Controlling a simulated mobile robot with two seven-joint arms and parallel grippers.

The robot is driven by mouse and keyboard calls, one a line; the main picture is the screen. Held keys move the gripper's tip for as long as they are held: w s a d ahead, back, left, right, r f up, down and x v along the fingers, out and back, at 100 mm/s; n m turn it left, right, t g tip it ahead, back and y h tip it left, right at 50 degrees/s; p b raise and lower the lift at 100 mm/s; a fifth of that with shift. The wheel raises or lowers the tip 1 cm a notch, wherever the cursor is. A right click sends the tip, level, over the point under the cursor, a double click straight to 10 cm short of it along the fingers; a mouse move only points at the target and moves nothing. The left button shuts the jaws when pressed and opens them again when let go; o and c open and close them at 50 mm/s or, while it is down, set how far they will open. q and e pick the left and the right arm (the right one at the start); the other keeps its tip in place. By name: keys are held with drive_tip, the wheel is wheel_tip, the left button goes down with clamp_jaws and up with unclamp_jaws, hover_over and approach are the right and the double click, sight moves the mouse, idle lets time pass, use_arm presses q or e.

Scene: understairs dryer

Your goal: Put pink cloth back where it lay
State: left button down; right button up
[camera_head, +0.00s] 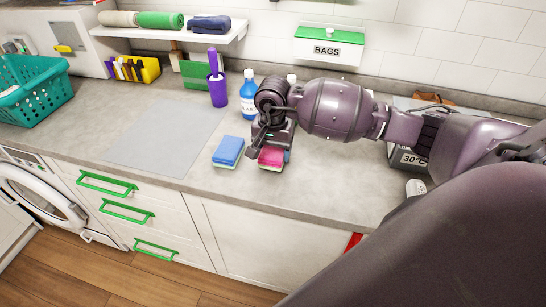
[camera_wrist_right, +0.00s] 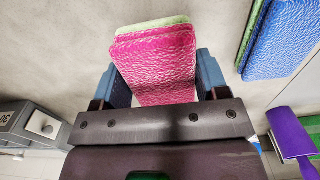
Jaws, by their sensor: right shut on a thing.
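The pink cloth (camera_head: 271,157) is a thick pink block with a pale green layer on one face, near the front of the grey counter. My right gripper (camera_head: 273,147) reaches down over it and is shut on it. In the right wrist view the pink cloth (camera_wrist_right: 158,62) sits between the two blue fingers. I cannot tell whether it touches the counter. A blue cloth (camera_head: 228,150) of similar shape lies just left of it, apart from it, and also shows in the right wrist view (camera_wrist_right: 282,40). My left gripper is not in view.
A blue bottle (camera_head: 248,97) and a purple holder (camera_head: 217,92) stand behind the gripper. A flat grey mat (camera_head: 155,135) lies to the left, clear. A teal basket (camera_head: 38,95) is at far left. A grey box marked 30° (camera_head: 408,160) stands right, partly behind my arm.

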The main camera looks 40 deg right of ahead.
sight(273, 150)
wheel_tip(273, 150, down, 3)
drive_tip(key=shift+r, duration=0.1)
idle(0.3)
drive_tip(key=o, duration=0.8)
drive_tip(key=shift+r, duration=0.1)
wheel_tip(273, 150, up, 11)
drive_tip(key=shift+f+b, duration=0.15)
drive_tip(key=shift+b, duration=0.15)
drive_tip(key=shift+r, duration=0.6)
